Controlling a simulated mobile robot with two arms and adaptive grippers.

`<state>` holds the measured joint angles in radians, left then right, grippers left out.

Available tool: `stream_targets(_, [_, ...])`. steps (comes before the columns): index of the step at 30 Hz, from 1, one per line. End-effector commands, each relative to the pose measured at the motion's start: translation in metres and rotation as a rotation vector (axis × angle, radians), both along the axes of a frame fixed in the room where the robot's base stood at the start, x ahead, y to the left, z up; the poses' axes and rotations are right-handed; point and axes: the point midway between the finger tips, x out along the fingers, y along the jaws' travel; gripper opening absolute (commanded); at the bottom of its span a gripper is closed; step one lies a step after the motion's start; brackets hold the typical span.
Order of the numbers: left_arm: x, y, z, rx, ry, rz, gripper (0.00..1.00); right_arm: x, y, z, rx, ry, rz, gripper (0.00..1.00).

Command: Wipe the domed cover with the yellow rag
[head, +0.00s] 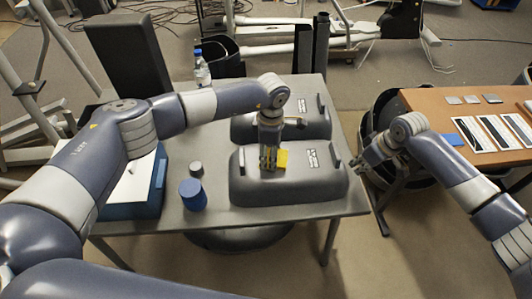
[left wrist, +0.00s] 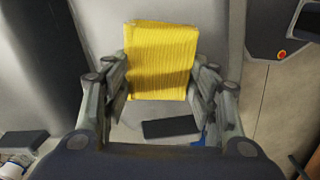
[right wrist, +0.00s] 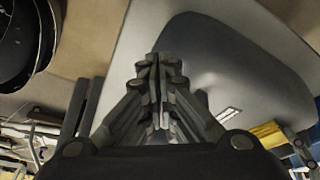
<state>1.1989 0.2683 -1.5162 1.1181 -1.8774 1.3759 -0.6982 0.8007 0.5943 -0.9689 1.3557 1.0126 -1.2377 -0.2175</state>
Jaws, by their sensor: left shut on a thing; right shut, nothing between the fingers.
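In the left wrist view the folded rag (left wrist: 160,60) sits between the fingers of my left gripper (left wrist: 158,85). It appears to touch the cover, but contact is not clear. My right gripper (head: 366,162) is shut and empty, beside the table's right edge. The cover (right wrist: 215,65) also fills much of the right wrist view.
A second grey cover (head: 310,122) lies behind the first. A blue cup (head: 193,195), a small grey cylinder (head: 196,169) and a water bottle (head: 202,72) stand on the left. A brown table (head: 420,100) with cards and a blue square is on the right.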

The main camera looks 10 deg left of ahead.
Motion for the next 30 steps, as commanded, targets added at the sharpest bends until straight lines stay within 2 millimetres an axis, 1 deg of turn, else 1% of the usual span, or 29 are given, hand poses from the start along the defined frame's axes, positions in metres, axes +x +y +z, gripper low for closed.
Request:
stream_targets(1, [0.0, -0.006, -0.002, -0.002, 0.002, -0.002, 0.34, 0.0, 0.0, 0.0, 0.0, 0.0, 0.0, 0.0])
stream_targets(7, [0.004, -0.023, -0.001, -0.002, 0.003, -0.003, 0.34, 0.0, 0.0, 0.0, 0.0, 0.0, 0.0, 0.0])
stream_targets(17, [0.008, -0.035, 0.0, -0.002, 0.002, -0.002, 0.34, 0.0, 0.0, 0.0, 0.0, 0.0, 0.0, 0.0])
stream_targets(25, [0.014, -0.058, 0.003, -0.001, 0.001, -0.002, 0.34, 0.0, 0.0, 0.0, 0.0, 0.0, 0.0, 0.0])
stream_targets(30, [0.016, -0.064, 0.003, -0.001, 0.001, -0.002, 0.34, 0.0, 0.0, 0.0, 0.0, 0.0, 0.0, 0.0])
